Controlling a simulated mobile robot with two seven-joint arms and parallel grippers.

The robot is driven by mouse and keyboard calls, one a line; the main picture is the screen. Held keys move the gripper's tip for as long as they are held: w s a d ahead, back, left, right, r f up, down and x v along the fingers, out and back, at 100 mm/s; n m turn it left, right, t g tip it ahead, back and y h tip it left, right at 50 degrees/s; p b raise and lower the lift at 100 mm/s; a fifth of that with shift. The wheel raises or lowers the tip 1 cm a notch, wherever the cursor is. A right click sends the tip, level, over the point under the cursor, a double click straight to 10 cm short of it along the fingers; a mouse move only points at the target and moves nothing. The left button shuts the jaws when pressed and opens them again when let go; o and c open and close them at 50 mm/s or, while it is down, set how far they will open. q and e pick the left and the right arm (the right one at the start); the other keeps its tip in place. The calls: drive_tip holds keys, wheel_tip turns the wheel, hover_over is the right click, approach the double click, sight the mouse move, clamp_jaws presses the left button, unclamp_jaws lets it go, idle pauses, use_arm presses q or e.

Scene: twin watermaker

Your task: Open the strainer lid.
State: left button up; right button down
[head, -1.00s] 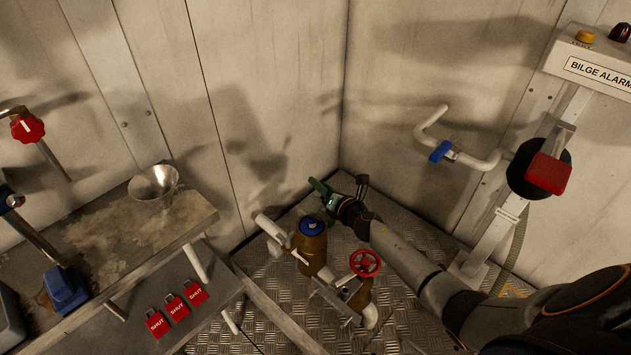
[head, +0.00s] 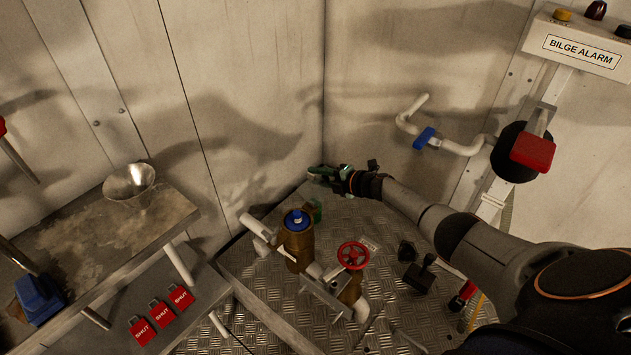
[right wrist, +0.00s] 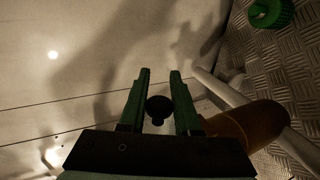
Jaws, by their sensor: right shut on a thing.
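The strainer appears to be the brown cylinder (head: 297,252) among white pipes on the floor unit, upright, with a blue round top (head: 297,221). Its brown side also shows in the right wrist view (right wrist: 252,122), but its top is hidden there. My right gripper (head: 318,173) is behind and to the right of the strainer, apart from it, near the wall corner. My left gripper is not in view.
A red handwheel (head: 353,256) stands right of the strainer. A bench (head: 90,225) with a metal funnel (head: 130,184) is left, red SHUT tags (head: 162,314) below. A bilge alarm post (head: 522,150) is right.

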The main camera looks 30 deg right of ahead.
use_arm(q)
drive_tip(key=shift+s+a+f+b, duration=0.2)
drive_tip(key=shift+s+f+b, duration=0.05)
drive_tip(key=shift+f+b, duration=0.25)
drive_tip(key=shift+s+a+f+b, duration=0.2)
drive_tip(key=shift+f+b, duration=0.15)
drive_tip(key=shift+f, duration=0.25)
use_arm(e)
drive_tip(key=shift+w+d+f+m+y, duration=0.1)
drive_tip(key=shift+d+f+m+y, duration=0.2)
drive_tip(key=shift+f+m+y, duration=0.3)
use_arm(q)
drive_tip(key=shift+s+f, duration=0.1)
use_arm(e)
drive_tip(key=c, duration=0.6)
unclamp_jaws()
